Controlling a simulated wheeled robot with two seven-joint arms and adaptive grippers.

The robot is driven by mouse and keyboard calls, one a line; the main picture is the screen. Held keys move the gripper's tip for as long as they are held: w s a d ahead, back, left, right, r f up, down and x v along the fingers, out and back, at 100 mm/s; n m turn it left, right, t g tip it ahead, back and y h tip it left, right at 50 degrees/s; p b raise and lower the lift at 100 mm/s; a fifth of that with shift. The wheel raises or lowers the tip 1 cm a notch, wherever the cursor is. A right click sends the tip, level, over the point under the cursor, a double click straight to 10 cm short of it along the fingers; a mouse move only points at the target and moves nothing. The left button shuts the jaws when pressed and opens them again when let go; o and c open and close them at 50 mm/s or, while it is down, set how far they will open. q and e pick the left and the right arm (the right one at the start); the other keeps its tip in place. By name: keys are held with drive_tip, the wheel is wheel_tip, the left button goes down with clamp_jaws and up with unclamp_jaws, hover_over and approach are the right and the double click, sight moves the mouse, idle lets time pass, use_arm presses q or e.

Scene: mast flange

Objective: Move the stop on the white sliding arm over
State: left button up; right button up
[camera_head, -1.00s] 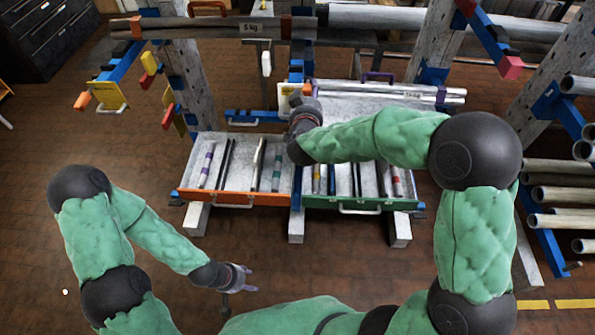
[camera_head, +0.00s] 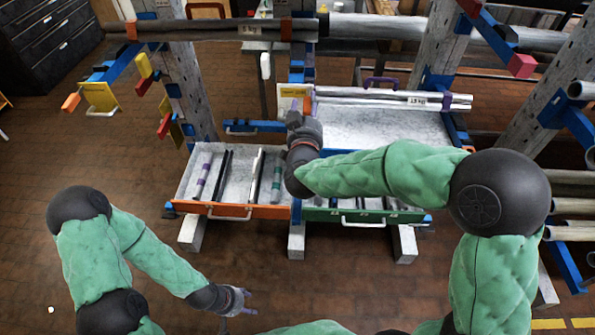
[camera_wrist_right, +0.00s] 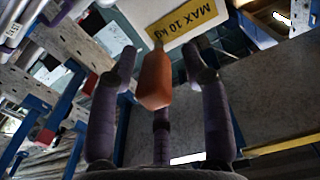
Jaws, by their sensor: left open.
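My right gripper (camera_head: 294,119) is at the centre of the rack in the head view, just below a yellow sign (camera_head: 295,91). In the right wrist view its fingers (camera_wrist_right: 160,85) are spread around an orange stop-like block (camera_wrist_right: 154,80), with visible gaps on both sides. The yellow sign, marked MAX 10 kg (camera_wrist_right: 190,22), is just beyond it. The arm bearing the block is mostly hidden. A small white piece (camera_head: 265,66) hangs below the upper rail; I cannot tell if it is the white sliding arm. My left gripper (camera_head: 246,301) is open and empty, low in front of the drawers.
An orange-front drawer (camera_head: 232,211) and a green-front drawer (camera_head: 330,215) with rods stand below my right gripper. Perforated posts (camera_head: 190,95) and blue arms with coloured ends (camera_head: 122,65) flank the area. Pipes lie at the right.

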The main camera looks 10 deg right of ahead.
drive_tip(key=p+v, duration=0.2)
drive_tip(key=v, duration=0.6)
wheel_tip(320, 180, down, 16)
drive_tip(key=a+n+g+y+p, duration=0.1)
drive_tip(key=g+y+p, duration=0.2)
drive_tip(key=g+y, duration=0.1)
drive_tip(key=shift+w+a+n+g+y+p, duration=0.3)
drive_tip(key=shift+w+a+n+g+p, duration=0.1)
drive_tip(key=shift+g, duration=0.2)
drive_tip(key=shift+s, duration=0.1)
